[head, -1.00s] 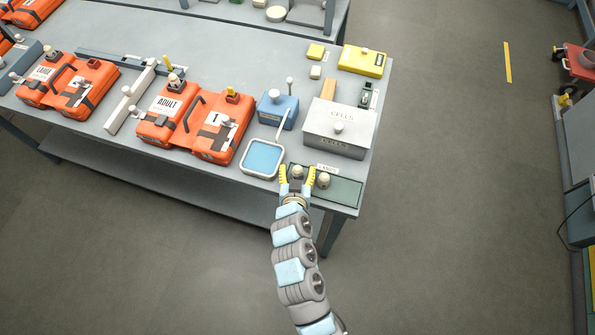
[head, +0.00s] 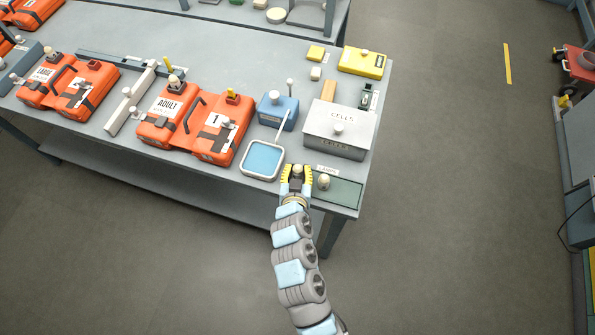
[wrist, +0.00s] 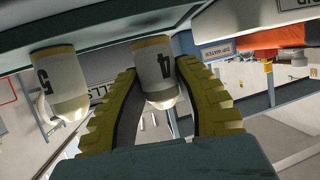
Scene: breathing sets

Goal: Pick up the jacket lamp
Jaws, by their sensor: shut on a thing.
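My gripper (head: 298,172) is at the front right edge of the bench. Its yellow ribbed fingers are shut on a small cream lamp (wrist: 158,72) marked 4, which stands between them in the wrist view. In the head view only the pale top of this lamp shows between the fingertips. A second cream lamp (head: 324,181) stands just to the right on the green tray (head: 346,192). It shows in the wrist view marked 5 (wrist: 60,85), apart from the fingers. Whether the held lamp touches the tray cannot be told.
A grey CELLS box (head: 330,133) stands behind the tray. A blue-bottomed square dish (head: 263,157) is close on the left of my gripper, with a blue box (head: 277,110) behind it. Orange cases (head: 165,105) lie further left. The floor right of the bench is open.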

